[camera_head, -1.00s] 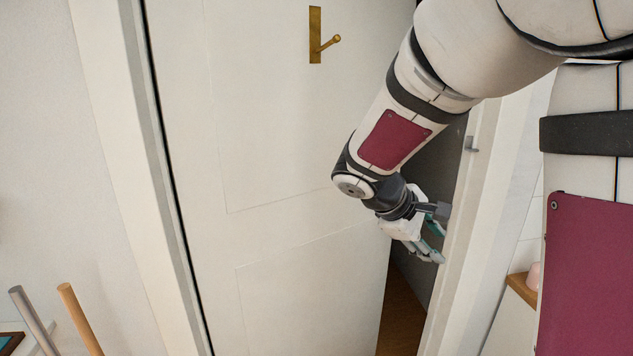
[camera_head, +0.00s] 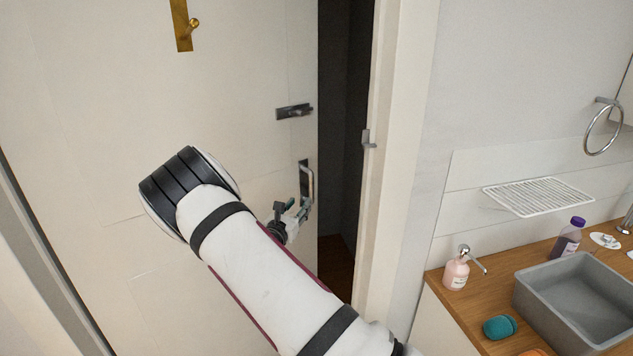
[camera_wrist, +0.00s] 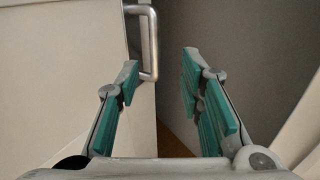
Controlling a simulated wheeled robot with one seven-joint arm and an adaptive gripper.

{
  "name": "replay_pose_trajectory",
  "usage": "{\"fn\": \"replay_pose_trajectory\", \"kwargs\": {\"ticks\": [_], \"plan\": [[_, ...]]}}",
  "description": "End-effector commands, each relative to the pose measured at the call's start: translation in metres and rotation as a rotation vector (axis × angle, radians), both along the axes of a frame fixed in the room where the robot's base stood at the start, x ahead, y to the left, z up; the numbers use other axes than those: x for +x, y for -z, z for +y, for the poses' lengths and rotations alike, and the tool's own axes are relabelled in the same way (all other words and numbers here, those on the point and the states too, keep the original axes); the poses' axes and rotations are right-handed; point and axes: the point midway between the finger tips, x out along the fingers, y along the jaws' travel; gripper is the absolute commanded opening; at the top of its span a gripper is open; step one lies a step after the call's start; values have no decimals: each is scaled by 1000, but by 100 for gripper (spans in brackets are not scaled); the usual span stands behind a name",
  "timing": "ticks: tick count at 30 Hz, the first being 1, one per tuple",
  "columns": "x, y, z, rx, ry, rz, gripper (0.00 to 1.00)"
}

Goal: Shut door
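The white door (camera_head: 90,120) stands partly open, with a dark gap between its right edge and the frame (camera_head: 385,180). A metal pull handle (camera_head: 307,183) is on the door near that edge, below a dark latch (camera_head: 294,111). My gripper (camera_head: 297,212) is at the handle's lower end in the head view. In the wrist view my gripper (camera_wrist: 160,88) is open, its teal-padded fingers apart. The handle (camera_wrist: 152,42) shows ahead, beside the left fingertip and above the space between the fingers. I cannot tell whether they touch.
A strike piece (camera_head: 368,139) juts from the frame. At right, a wooden counter (camera_head: 455,310) holds a grey sink (camera_head: 580,300), a soap dispenser (camera_head: 456,272) and a purple-capped bottle (camera_head: 568,238).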

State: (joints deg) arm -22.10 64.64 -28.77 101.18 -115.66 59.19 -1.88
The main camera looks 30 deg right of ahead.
Motion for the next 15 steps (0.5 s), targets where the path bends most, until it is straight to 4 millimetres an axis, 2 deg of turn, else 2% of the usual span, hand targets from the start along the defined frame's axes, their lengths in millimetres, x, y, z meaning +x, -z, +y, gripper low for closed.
{"fn": "replay_pose_trajectory", "kwargs": {"ticks": [5,15], "plan": [[8,7,1,-25,-30,20,35],[43,7,-43,-23,-25,18,35]]}}
